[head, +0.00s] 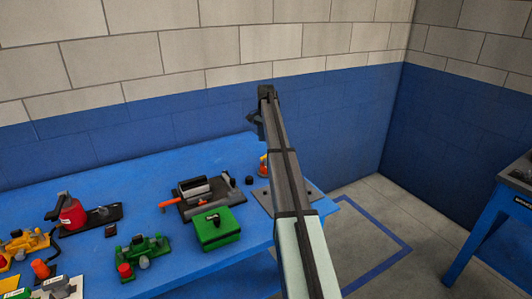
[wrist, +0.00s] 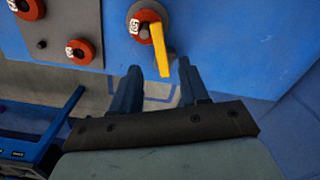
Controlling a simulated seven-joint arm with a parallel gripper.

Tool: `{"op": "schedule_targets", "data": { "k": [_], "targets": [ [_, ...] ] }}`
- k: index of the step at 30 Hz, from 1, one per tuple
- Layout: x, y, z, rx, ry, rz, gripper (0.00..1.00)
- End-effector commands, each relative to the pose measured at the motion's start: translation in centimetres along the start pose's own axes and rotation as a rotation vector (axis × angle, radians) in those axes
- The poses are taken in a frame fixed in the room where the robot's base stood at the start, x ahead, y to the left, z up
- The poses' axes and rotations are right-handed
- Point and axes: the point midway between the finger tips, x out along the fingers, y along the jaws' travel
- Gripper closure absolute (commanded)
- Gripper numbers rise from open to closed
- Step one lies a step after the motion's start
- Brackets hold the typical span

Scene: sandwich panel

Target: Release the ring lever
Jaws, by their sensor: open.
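In the wrist view, a yellow lever (wrist: 160,52) sticks out from a round red-orange base (wrist: 143,20) with a white number tag, on the blue surface. It looks like the ring lever. My gripper (wrist: 159,75) is open, its two dark fingers apart with nothing between them. The lever's end lies just beyond the fingertips, roughly between them in the picture; I cannot tell the depth gap. In the head view, a small orange piece (head: 263,165), perhaps the same fixture, is mostly hidden behind my arm. The fingers cannot be made out there.
A grey plate (wrist: 60,22) with red round fixtures is at the wrist view's upper left. In the head view, the blue table (head: 185,254) holds a green box (head: 216,231), a green device (head: 143,255), a roller device (head: 195,190) and a red device (head: 72,212).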

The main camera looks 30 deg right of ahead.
Motion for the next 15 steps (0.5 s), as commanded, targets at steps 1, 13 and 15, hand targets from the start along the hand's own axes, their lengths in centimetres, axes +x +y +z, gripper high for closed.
{"op": "schedule_targets", "data": {
  "k": [1, 13, 15],
  "targets": [
    [1.1, 0.1, 0.1, 0.000, -0.001, 0.002, 0.55],
    [6.5, 0.1, 0.0, -0.001, 0.001, -0.001, 0.55],
    [6.9, 0.1, 0.0, -0.001, 0.001, 0.000, 0.55]
  ]
}}
